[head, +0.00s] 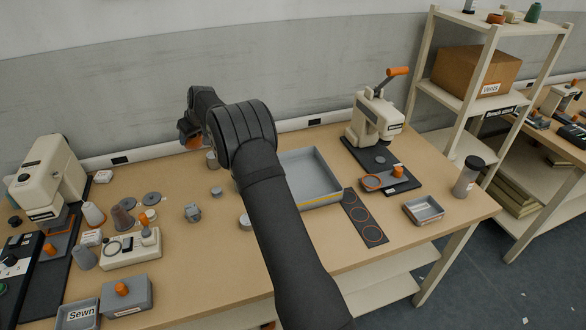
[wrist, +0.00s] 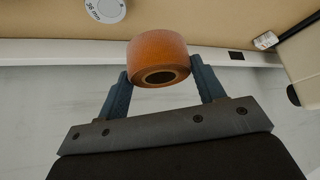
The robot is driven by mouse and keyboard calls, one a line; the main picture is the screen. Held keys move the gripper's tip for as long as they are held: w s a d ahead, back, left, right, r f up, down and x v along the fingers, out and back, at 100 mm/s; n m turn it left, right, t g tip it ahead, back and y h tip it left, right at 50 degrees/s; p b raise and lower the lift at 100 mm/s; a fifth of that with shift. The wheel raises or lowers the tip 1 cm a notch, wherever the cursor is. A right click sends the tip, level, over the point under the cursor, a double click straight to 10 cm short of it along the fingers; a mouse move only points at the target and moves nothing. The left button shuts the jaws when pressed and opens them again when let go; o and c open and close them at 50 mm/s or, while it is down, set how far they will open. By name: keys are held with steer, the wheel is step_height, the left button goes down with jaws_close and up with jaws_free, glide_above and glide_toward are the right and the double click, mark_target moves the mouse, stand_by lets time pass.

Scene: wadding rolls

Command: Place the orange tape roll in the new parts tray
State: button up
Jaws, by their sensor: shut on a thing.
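My gripper (wrist: 162,90) is shut on the orange tape roll (wrist: 158,52), a short orange cylinder with a dark hollow core, which sits between its two fingers in the wrist view. In the head view the roll (head: 190,139) shows partly beneath my gripper, above the back of the table, left of the grey tray. A large grey tray (head: 318,203) lies on the table behind and right of my arm. It looks empty where visible; my arm hides its left part. I see no readable label on it, so I cannot tell whether it is the new parts tray.
A cream press (head: 370,118) stands right of the tray, and a dark card with orange rings (head: 364,217) lies before it. A small grey tray (head: 423,209) sits near the right edge. A "Sewn" bin (head: 82,314) and several small parts crowd the left.

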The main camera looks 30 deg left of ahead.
steer(key=w+d+m+t, duration=0.1)
steer(key=w+d, duration=0.3)
steer(key=d, duration=0.2)
steer(key=w+d+m, duration=0.1)
steer(key=w+d, duration=0.3)
steer(key=d, duration=0.3)
steer(key=r+m+t+h, duration=0.1)
steer(key=m+t+h, duration=0.1)
steer(key=m, duration=0.2)
glide_above(301, 177)
steer(key=s+d+m, duration=0.2)
steer(key=s+d, duration=0.1)
steer(key=d, duration=1)
steer(key=shift+t+h, duration=0.4)
steer(key=a+f, duration=0.2)
steer(key=a, duration=0.1)
steer(key=a+f, duration=0.3)
steer(key=a, duration=0.1)
steer(key=a+f, duration=0.2)
steer(key=a, duration=0.2)
steer(key=shift+w+a+f, duration=0.1)
steer(key=shift+w+f, duration=0.1)
steer(key=shift+f, duration=2.05)
steer(key=shift+f, duration=0.1)
steer(key=o, duration=1)
steer(key=shift+c, duration=0.2)
